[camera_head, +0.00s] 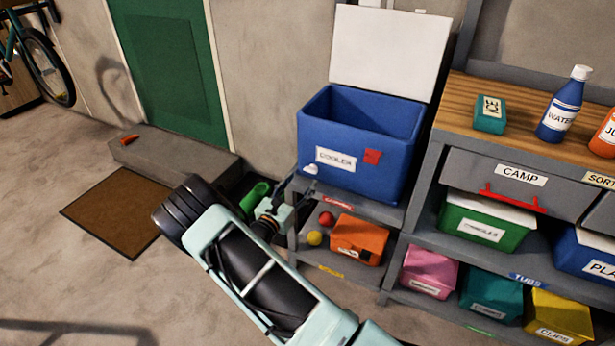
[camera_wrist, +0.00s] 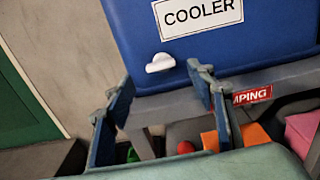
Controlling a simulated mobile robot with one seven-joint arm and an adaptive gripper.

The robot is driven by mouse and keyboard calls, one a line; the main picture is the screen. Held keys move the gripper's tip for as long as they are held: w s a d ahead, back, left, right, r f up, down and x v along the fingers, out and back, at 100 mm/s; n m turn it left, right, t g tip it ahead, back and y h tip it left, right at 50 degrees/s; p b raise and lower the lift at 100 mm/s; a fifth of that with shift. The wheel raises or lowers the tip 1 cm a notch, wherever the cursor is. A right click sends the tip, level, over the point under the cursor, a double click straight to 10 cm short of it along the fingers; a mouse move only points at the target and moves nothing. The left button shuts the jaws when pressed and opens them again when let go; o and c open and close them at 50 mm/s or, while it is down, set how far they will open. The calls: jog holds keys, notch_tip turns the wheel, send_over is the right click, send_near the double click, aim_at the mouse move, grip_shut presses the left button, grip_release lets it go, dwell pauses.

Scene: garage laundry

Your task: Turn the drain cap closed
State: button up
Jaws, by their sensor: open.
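The blue cooler (camera_head: 335,188) stands on a grey shelf with its white lid open. Its white drain cap (camera_head: 310,169) is low on the front face, below the COOLER label. In the wrist view the cap (camera_wrist: 160,62) is a small white piece with a raised ridge, tilted slightly. My gripper (camera_head: 288,188) is at the front left of the cooler. In the wrist view my gripper (camera_wrist: 160,84) is open and empty. Its fingers point toward the cooler, with the cap beyond and between their tips. I see no clear contact with the cap.
The grey shelf edge (camera_wrist: 240,84) runs just below the cap. On the lower shelf are an orange box (camera_head: 359,239), a red ball (camera_head: 327,218) and a yellow ball (camera_head: 314,238). A workbench (camera_head: 530,133) with bins stands at right. A green thing (camera_head: 254,198) lies behind my arm.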

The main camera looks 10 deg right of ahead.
aim_at(309, 171)
jog(key=b+x, duration=0.1)
jog(key=x, duration=0.4)
jog(key=shift+w, duration=0.1)
jog(key=c, duration=1.2)
jog(key=shift+o, duration=0.2)
